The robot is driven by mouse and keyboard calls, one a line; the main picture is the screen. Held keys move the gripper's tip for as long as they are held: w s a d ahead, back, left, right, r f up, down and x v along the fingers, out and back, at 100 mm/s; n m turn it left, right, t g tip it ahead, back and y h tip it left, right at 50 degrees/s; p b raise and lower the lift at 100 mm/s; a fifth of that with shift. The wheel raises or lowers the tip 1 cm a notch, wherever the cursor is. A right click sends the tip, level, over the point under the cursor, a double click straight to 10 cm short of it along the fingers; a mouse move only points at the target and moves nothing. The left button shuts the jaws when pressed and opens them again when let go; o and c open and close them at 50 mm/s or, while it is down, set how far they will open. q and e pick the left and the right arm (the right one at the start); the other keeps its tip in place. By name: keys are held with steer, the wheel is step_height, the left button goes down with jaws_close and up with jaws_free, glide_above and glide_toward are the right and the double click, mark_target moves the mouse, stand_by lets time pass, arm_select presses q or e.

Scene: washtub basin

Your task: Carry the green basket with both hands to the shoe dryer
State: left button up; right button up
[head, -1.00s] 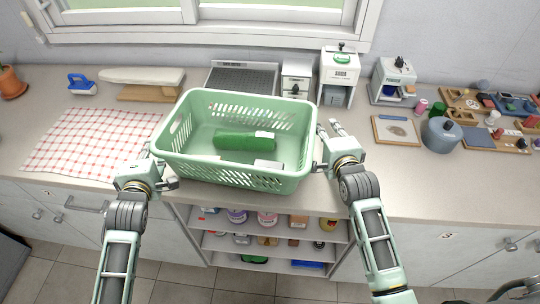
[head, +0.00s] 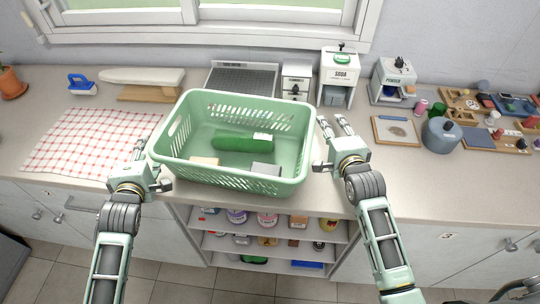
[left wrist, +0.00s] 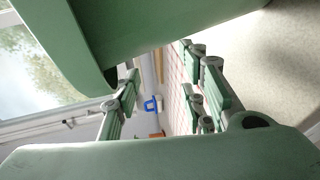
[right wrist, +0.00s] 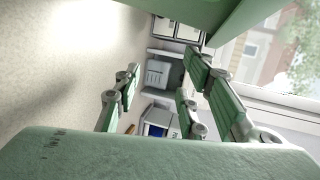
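The green basket (head: 234,172) sits on the counter in the middle of the head view. It holds a dark green roll (head: 240,142) with a white label, a tan block (head: 204,161) and a grey block (head: 265,169). My left gripper (head: 143,150) is open beside the basket's left end; my right gripper (head: 334,122) is open beside its right end. Neither grips the rim. Both wrist views show spread, empty fingers with a basket wall along the top (left wrist: 160,35), (right wrist: 215,18). A grey slatted rack (head: 242,78) stands behind the basket; I cannot tell whether it is the shoe dryer.
A checked cloth (head: 85,145) lies left. A small white dispenser (head: 296,82), the soda dispenser (head: 339,75) and the powder dispenser (head: 393,80) stand behind right. A grey pot (head: 440,135) and trays are further right. Counter right of my right gripper is partly clear.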

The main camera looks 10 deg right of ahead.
steer(key=shift+s, duration=0.15)
arm_select(q)
steer(key=v, duration=1.1)
steer(key=shift+s, duration=0.3)
arm_select(e)
steer(key=v, duration=1.1)
steer(key=shift+s+r, duration=0.2)
steer(key=shift+s, duration=0.15)
arm_select(q)
steer(key=shift+s, duration=0.1)
arm_select(e)
steer(key=shift+f, duration=0.1)
